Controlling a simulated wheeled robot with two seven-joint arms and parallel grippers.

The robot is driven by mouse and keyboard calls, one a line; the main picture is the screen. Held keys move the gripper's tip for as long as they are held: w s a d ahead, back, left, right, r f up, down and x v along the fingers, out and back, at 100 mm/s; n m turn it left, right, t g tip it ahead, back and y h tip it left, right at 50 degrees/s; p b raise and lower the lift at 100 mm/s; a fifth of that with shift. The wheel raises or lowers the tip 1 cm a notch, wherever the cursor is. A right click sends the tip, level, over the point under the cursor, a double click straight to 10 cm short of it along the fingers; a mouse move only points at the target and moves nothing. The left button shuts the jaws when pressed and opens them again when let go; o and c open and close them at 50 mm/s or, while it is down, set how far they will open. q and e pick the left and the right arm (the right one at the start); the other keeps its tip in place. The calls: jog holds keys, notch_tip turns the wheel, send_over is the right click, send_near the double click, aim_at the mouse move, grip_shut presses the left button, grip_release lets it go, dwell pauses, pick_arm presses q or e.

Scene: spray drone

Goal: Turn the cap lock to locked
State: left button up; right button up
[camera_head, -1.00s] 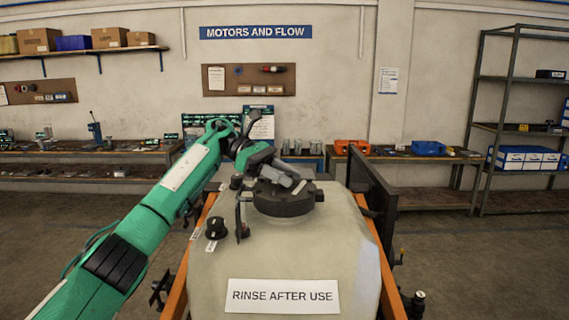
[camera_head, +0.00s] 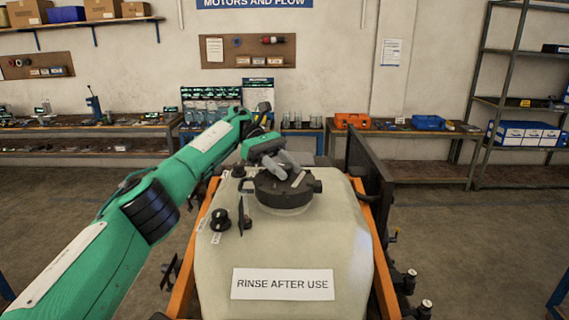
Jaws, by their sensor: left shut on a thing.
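The dark round cap (camera_head: 284,192) sits on top of the pale tank (camera_head: 285,245), with a short stub at its right side. A light bar-shaped piece (camera_head: 299,179) shows on the cap's top and may be the cap lock. My left gripper (camera_head: 284,165) reaches over the back left of the cap, its grey fingers pointing down onto the cap's top. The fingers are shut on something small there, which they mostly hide. I cannot read the lock's position. My right gripper is not in view.
A small black knob (camera_head: 220,220) and a thin upright black part (camera_head: 241,215) stand on the tank's left. Orange frame rails (camera_head: 375,250) flank the tank, with a dark upright panel (camera_head: 370,175) at the right. Workbenches (camera_head: 425,165) line the back wall.

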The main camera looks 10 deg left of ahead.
pick_arm(q)
jog(key=shift+f, duration=0.1)
jog(key=o, duration=1)
